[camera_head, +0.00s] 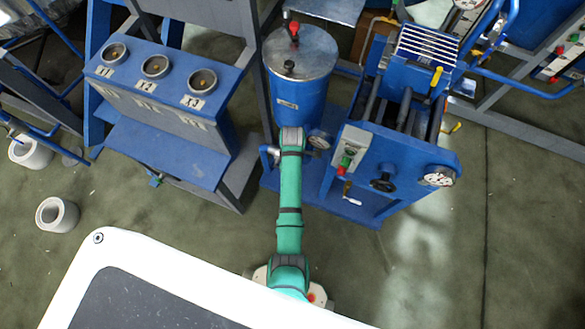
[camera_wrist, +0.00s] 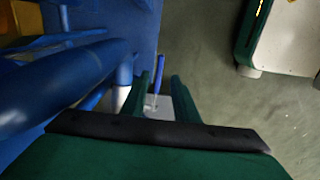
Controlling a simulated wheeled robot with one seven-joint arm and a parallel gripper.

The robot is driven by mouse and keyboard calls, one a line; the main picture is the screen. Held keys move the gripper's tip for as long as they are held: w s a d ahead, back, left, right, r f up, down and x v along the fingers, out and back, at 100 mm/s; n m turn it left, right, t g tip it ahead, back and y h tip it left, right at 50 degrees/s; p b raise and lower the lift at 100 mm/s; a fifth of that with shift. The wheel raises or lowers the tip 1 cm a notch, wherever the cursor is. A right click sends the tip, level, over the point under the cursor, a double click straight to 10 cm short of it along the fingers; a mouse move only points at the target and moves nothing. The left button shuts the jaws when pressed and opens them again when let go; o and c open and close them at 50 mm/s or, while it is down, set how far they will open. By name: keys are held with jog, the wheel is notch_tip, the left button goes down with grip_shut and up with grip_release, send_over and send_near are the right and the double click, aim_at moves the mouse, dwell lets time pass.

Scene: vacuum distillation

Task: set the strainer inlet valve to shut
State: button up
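In the wrist view, a thin blue handle (camera_wrist: 160,75) shows between the two green fingers of my gripper (camera_wrist: 162,90). It may be the lever of the strainer inlet valve, with a small pale part at its lower end. The fingers stand apart, and I see no clear contact with the handle. In the head view, my green arm reaches to the front of a blue tank (camera_head: 297,98) with a metal lid. The arm hides the fingertips and the valve there, so I cannot tell the valve's setting from that view.
A thick blue pipe (camera_wrist: 60,78) runs close on the left in the wrist view. A blue rack with three round cups (camera_head: 155,67) stands left. Open floor (camera_head: 440,260) lies at lower right.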

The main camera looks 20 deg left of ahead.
jog(key=shift+w+f, duration=0.1)
jog(key=shift+f, duration=1.6)
grip_shut()
